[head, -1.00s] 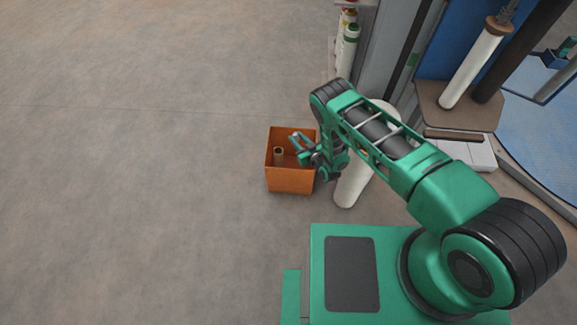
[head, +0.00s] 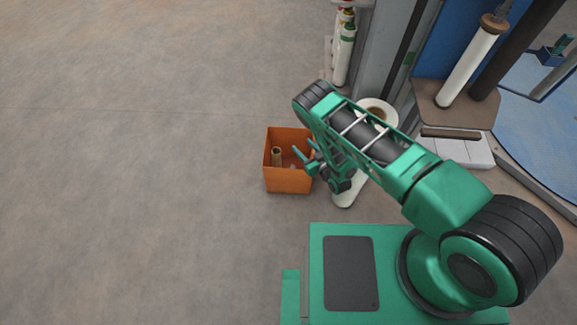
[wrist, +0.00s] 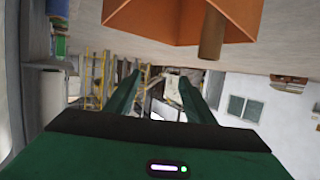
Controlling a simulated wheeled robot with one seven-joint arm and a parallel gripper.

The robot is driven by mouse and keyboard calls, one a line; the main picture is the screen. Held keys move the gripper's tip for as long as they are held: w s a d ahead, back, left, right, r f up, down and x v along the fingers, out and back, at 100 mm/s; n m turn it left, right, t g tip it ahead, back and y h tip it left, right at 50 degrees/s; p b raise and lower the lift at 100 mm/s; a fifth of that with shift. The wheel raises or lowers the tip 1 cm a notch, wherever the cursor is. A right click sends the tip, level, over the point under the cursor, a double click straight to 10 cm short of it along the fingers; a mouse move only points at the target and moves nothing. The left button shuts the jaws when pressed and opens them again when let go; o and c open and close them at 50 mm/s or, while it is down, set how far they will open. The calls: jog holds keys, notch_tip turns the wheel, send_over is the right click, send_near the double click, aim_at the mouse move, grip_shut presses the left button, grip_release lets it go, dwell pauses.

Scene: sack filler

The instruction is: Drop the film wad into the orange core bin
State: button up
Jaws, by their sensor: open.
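The orange core bin (head: 288,180) stands on the floor left of my arm in the head view, open at the top. Its orange wall also shows at the top of the wrist view (wrist: 160,22). My gripper (head: 302,158) is at the bin's right side, its fingertips by the right rim. In the wrist view its two fingers are apart (wrist: 157,88), with nothing clearly held between them. I cannot make out the film wad for certain; a small pale spot (head: 292,166) inside the bin is too small to identify.
A brown cardboard core (head: 277,156) stands in the bin. A large white roll (head: 378,110) stands on the floor just right of the bin, partly behind my arm. Machinery with a wooden platform (head: 455,108) is at the upper right. The floor at left is clear.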

jog(key=v, duration=0.3)
jog(key=shift+s, duration=0.1)
jog(key=shift+r, duration=0.1)
dwell(0.3)
